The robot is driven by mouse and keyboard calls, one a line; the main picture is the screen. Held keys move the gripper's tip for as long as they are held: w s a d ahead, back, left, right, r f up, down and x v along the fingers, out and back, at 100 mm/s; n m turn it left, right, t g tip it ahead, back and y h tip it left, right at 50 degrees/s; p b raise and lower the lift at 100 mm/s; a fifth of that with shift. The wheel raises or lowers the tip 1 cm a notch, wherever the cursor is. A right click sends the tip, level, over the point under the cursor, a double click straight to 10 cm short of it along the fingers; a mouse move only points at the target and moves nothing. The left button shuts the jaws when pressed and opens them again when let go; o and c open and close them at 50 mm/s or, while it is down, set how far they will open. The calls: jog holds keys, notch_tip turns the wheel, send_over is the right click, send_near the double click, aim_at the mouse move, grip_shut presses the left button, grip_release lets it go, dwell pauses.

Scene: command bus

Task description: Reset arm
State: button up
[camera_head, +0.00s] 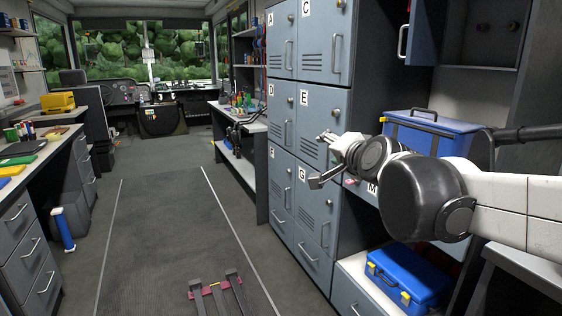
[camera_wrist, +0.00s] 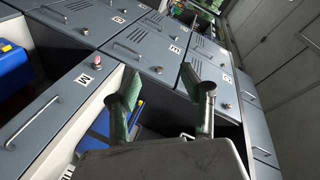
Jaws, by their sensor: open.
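My gripper (camera_head: 320,160) is at the end of my arm, which reaches in from the right in the head view. It is in front of the lettered lockers (camera_head: 308,195), around doors E and G. In the wrist view my gripper (camera_wrist: 168,85) shows two fingers spread apart with nothing between them. The gripper is open and empty. The locker doors (camera_wrist: 151,66) appear tilted beyond the fingers. I cannot tell the exact distance from the fingers to the doors.
A blue toolbox (camera_head: 430,132) is on a shelf behind my arm. A blue case (camera_head: 408,275) with yellow latches is in a low open compartment. The aisle floor (camera_head: 165,215) is mostly clear.

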jog(key=s+d+f+n+g+h, duration=0.1)
jog(key=s+d+f+n+g, duration=0.2)
jog(key=s+f, duration=0.55)
jog(key=s+d+f+n+g+h, duration=0.1)
jog(key=s+d+f+n+g, duration=0.2)
jog(key=s+f, duration=0.55)
jog(key=s+d+f+n+g+h, duration=0.1)
jog(key=s+d+f+n+g, duration=0.3)
jog(key=s, duration=0.8)
notch_tip(320, 180, up, 15)
jog(key=a+m+t+p, duration=0.1)
jog(key=p, duration=1.4)
jog(key=shift+a+f+t, duration=0.2)
jog(key=shift+a+t, duration=0.15)
jog(key=shift+t, duration=0.05)
